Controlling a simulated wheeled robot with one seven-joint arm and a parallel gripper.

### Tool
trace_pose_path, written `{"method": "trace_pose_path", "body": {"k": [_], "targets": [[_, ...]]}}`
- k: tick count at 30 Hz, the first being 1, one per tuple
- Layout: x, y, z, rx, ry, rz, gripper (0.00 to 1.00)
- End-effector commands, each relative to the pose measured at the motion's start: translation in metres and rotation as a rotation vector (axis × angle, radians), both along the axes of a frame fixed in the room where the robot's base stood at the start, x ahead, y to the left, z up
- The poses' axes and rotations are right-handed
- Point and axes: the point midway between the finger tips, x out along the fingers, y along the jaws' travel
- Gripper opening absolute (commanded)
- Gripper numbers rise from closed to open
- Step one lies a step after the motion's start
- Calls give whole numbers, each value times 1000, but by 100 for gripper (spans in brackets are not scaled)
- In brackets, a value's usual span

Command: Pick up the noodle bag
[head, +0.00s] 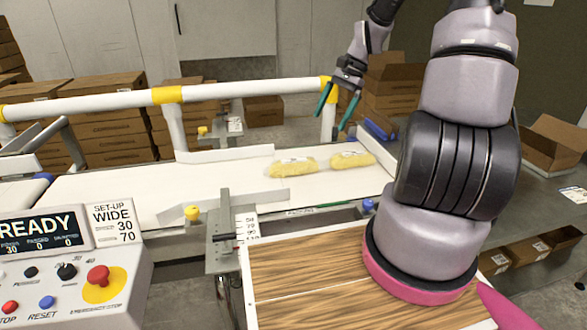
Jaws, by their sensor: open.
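Two yellow noodle bags with pale labels lie flat on the white belt (130,190), one behind the other along it. The left noodle bag (292,168) is nearer the middle of the belt. The right noodle bag (352,160) lies close to the belt's right end. The bags look alike, with a small gap between them. My gripper (331,121) hangs above and behind the bags, over the far side of the belt. Its two teal fingers are apart with nothing between them. It touches neither bag.
A white rail with yellow joints (166,95) runs behind the belt. A low white guide (225,153) stands left of the bags. A control box with a red emergency button (98,276) is at front left. Cardboard boxes (395,88) stand behind at the right.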

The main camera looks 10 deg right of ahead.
Motion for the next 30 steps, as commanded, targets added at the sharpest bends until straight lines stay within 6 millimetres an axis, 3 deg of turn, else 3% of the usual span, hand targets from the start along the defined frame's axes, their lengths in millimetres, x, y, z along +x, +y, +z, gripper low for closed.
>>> {"method": "trace_pose_path", "body": {"k": [3,12,18,23,30], "targets": [[11,-5,-38,115,86,-82,100],[36,-9,-110,423,254,-301,100],[49,-13,-136,590,320,-415,100],[55,-14,-144,656,343,-459,100],[55,15,-158,671,349,-466,100]]}}
